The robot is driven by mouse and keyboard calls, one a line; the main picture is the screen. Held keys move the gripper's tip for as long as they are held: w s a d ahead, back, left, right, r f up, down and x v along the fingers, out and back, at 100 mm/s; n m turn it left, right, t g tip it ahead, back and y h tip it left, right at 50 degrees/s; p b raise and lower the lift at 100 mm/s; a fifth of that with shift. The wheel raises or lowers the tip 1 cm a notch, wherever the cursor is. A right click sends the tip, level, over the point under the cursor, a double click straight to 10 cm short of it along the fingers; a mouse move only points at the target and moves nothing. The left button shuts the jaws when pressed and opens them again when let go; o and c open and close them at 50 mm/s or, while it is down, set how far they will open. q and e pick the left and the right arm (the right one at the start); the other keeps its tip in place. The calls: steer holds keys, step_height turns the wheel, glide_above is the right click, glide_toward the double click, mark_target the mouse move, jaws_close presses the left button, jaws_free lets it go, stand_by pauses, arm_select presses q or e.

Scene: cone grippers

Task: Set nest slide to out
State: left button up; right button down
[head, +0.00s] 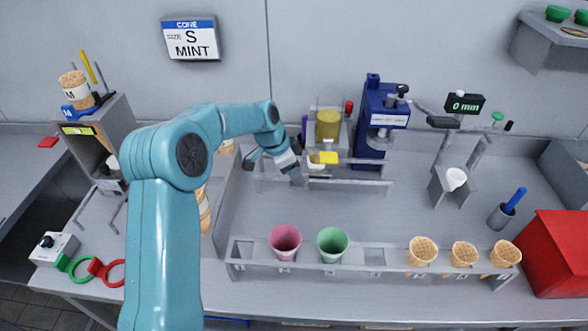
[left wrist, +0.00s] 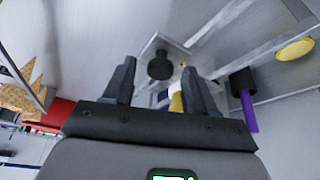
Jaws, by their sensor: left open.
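My left gripper (head: 275,170) reaches down beside the low grey rails (head: 345,182) at the middle of the bench. In the left wrist view its two fingers (left wrist: 158,75) are apart. A black knob (left wrist: 160,65) on a pale plate (left wrist: 172,50) shows between and beyond the fingertips; it looks like the nest slide's handle, but I cannot tell for sure. I see no contact with it. The knob is hidden by the gripper in the head view. A yellow grip (head: 325,157) sits just right of the gripper. My right gripper is not in view.
A blue press (head: 375,125) stands behind the rails. A yellow cylinder (head: 328,124) and a purple piece (left wrist: 248,110) are close to the gripper. The front rack (head: 300,268) holds a pink cup (head: 285,242), a green cup (head: 332,243) and several waffle cones. A red box (head: 555,250) is at right.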

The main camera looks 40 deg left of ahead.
arm_select(q)
jaws_close()
steer(key=shift+s+a, duration=0.15)
steer(key=shift+a, duration=0.15)
steer(key=s+a+b, duration=0.3)
steer(key=s+a, duration=0.3)
steer(key=a, duration=0.4)
steer(key=shift+s+a, duration=0.25)
jaws_free()
steer(key=shift+a, duration=0.1)
steer(key=shift+s, duration=0.1)
steer(key=shift+r, duration=0.15)
